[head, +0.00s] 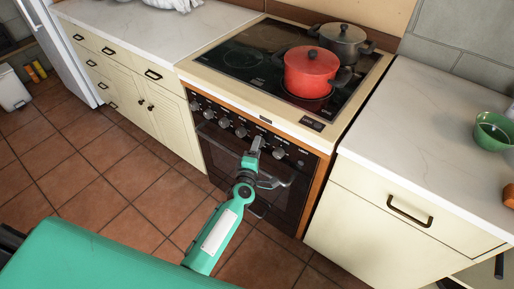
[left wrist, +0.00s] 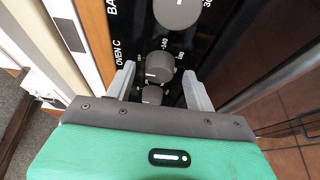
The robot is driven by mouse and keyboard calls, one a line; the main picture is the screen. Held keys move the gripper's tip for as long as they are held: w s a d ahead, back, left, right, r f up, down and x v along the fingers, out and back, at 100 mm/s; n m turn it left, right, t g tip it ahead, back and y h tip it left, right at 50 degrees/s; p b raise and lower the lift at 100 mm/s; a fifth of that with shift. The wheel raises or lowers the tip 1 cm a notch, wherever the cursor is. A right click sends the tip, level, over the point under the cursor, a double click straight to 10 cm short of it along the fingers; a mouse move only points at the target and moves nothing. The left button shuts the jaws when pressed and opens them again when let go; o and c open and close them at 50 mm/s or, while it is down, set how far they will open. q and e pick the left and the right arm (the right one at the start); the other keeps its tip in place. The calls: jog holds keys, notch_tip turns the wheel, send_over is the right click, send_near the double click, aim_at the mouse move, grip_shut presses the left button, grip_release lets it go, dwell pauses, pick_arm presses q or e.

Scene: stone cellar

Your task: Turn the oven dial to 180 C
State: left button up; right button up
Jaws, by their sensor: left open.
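The oven (head: 226,152) has a dark front with a row of grey knobs under the hob. My left gripper (head: 257,145) is at the right part of this row and hides part of it. In the left wrist view, the oven dial (left wrist: 160,67) is a round grey knob beside the print "OVEN C". Its pale mark points left in that picture; the scale is partly hidden and hard to read. The fingers of my left gripper (left wrist: 160,84) are open, one on each side of the dial; I cannot tell whether they touch it. My right gripper is not in view.
A smaller-looking knob (left wrist: 152,94) is close to the gripper, and a larger-looking knob (left wrist: 178,10) is beyond the dial. A red pot (head: 310,72) and a dark pot (head: 342,42) stand on the hob. The oven handle (head: 275,181) passes close to my gripper.

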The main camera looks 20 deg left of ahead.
pick_arm(q)
jog(key=shift+w, duration=0.35)
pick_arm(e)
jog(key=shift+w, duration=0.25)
